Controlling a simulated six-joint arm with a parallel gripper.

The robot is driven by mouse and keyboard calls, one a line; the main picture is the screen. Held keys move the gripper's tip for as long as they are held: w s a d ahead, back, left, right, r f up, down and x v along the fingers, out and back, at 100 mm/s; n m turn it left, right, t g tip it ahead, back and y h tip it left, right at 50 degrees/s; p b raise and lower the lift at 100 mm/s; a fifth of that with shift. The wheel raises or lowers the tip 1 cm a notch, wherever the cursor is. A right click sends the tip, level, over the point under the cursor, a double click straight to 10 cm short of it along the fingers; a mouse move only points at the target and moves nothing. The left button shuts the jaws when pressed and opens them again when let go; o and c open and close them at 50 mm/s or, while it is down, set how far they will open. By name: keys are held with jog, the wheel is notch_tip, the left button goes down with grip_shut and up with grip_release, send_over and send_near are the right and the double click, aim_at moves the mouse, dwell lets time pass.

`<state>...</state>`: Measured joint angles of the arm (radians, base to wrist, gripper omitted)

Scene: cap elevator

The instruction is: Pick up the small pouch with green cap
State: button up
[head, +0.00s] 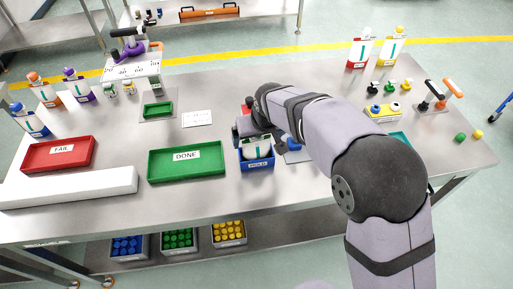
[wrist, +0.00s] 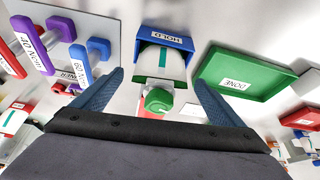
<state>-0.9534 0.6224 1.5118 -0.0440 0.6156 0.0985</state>
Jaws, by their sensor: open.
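The small pouch (wrist: 166,60) with the green cap (wrist: 157,100) shows in the wrist view. It is white with a teal stripe and lies in a blue bin (wrist: 165,38) labelled HOLD. In the head view the pouch (head: 258,150) shows in the blue bin (head: 257,165) at the table's front middle. My gripper (wrist: 159,77) is open, with one blue finger on each side of the pouch's cap end. Neither finger visibly touches the cap. In the head view my arm hides most of the gripper.
The green DONE tray (head: 186,172) stands left of the bin, with the red FAIL tray (head: 58,154) farther left. A white block (head: 70,187) lies along the front. In the wrist view, purple and blue handled tools (wrist: 60,30) stand left of my gripper.

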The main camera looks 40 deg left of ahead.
jog(key=shift+p+x, duration=0.35)
jog(key=shift+x, duration=1.2)
jog(key=shift+r, duration=0.1)
jog(key=shift+c, duration=0.7)
jog(key=c, duration=1.1)
jog(key=shift+o, duration=0.2)
jog(key=shift+r, duration=0.15)
notch_tip(320, 180, up, 18)
jog(key=b, duration=0.1)
jog(key=shift+b, duration=0.35)
